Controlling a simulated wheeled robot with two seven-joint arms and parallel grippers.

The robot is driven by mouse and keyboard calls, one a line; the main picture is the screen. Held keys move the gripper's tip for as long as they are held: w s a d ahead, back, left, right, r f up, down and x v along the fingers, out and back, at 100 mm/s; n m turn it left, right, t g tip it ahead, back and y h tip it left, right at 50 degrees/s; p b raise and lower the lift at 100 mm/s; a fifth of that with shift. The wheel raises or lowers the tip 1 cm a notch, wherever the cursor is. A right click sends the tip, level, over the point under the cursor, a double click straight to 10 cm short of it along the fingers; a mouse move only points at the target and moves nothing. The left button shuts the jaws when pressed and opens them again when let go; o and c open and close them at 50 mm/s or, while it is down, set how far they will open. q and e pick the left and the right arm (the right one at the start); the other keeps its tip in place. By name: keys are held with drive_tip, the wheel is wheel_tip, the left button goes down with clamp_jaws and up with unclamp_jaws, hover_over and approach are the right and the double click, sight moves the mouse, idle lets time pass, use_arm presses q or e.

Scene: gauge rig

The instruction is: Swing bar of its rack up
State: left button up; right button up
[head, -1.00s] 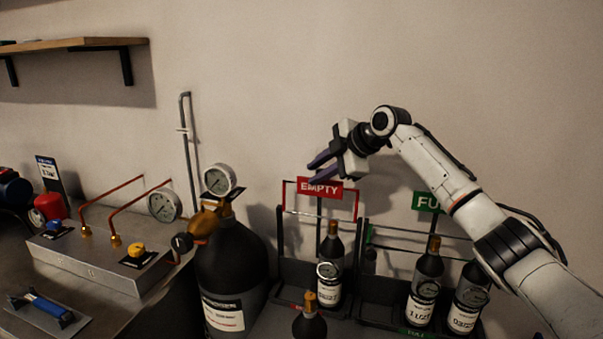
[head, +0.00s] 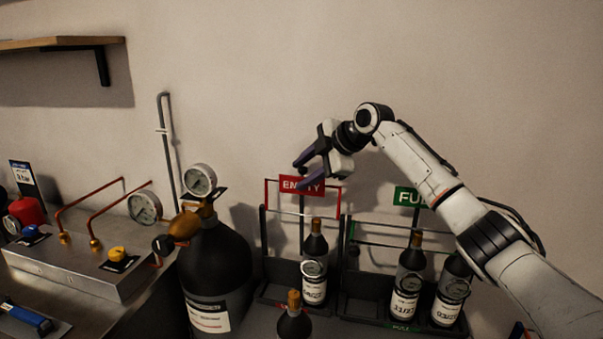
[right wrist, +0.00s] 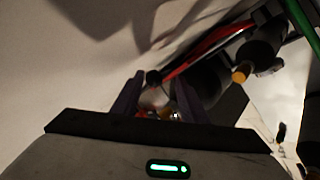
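The rack with the red EMPTY sign (head: 302,186) has a red upper frame and dark posts, and a dark bottle (head: 315,265) stands in it. The rack with the green sign (head: 408,197), partly covered by my right arm, holds two dark bottles (head: 409,280) (head: 449,290). Thin horizontal bars (head: 385,245) cross this rack; I cannot tell which bar swings. My right gripper (head: 301,176) is open and empty, its purple fingers by the EMPTY sign's top. Contact is unclear. In the right wrist view its fingers (right wrist: 157,100) stand apart. My left gripper is not in view.
A big black cylinder (head: 217,270) with a gauge (head: 199,180) stands left of the racks. A loose bottle (head: 294,318) stands in front. A metal panel (head: 75,265) with copper pipes and a gauge is farther left.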

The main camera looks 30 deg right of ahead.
drive_tip(key=b+v, duration=0.1)
drive_tip(key=v, duration=0.8)
drive_tip(key=shift+s+r, duration=0.25)
